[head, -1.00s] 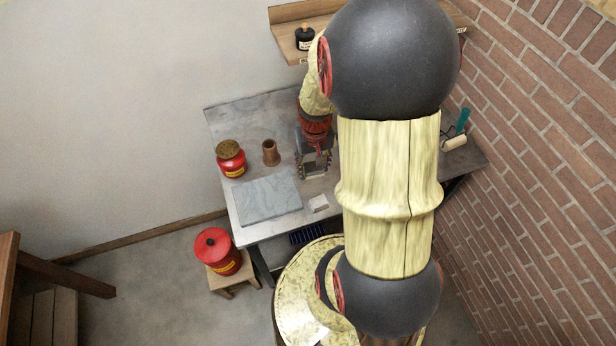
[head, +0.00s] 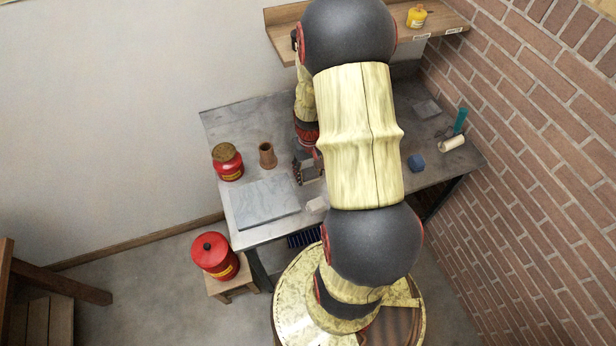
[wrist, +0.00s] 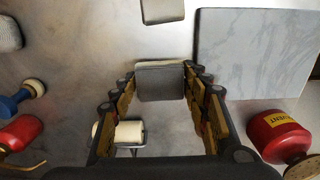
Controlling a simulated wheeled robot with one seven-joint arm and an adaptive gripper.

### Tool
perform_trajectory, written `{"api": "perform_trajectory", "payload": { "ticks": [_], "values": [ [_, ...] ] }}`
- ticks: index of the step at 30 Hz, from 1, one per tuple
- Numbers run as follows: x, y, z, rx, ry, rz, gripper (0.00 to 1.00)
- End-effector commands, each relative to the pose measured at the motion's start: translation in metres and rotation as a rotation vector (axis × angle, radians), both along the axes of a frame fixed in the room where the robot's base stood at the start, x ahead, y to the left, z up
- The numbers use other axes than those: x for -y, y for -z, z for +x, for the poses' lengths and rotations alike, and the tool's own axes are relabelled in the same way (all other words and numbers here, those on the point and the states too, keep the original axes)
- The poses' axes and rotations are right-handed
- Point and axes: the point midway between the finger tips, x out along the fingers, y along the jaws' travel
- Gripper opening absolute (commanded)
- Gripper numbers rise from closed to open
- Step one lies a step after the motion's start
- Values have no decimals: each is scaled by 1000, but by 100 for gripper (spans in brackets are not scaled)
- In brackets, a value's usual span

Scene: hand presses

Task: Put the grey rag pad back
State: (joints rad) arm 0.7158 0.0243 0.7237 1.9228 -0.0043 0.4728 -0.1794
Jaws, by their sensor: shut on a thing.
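The grey rag pad (wrist: 160,84) is a small dark grey block with a pale edge, between my fingers in the wrist view. My gripper (wrist: 161,80) is shut on it, one finger on each side. In the head view my gripper (head: 309,172) is over the bench (head: 239,125), just right of the marble slab (head: 265,204), partly hidden by my arm. I cannot tell whether the pad touches the bench. A pale block (head: 316,205) lies by the slab's near right corner; it also shows at the top of the wrist view (wrist: 162,10).
A red can (head: 228,163) and a brown cup (head: 267,155) stand left of my gripper. A blue block (head: 416,162), a roller (head: 452,143) and a teal bottle (head: 460,122) are at the right. A shelf (head: 445,22) overhangs the back. Another red can (head: 214,256) sits on a stool.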

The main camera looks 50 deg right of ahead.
Motion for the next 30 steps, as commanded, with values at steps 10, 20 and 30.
{"api": "perform_trajectory", "payload": {
  "ticks": [10,20,30],
  "values": [
    [13,25,17,1,0,-1,18],
    [15,58,19,2,0,-2,18],
    [15,61,18,2,0,-1,47]
  ]
}}
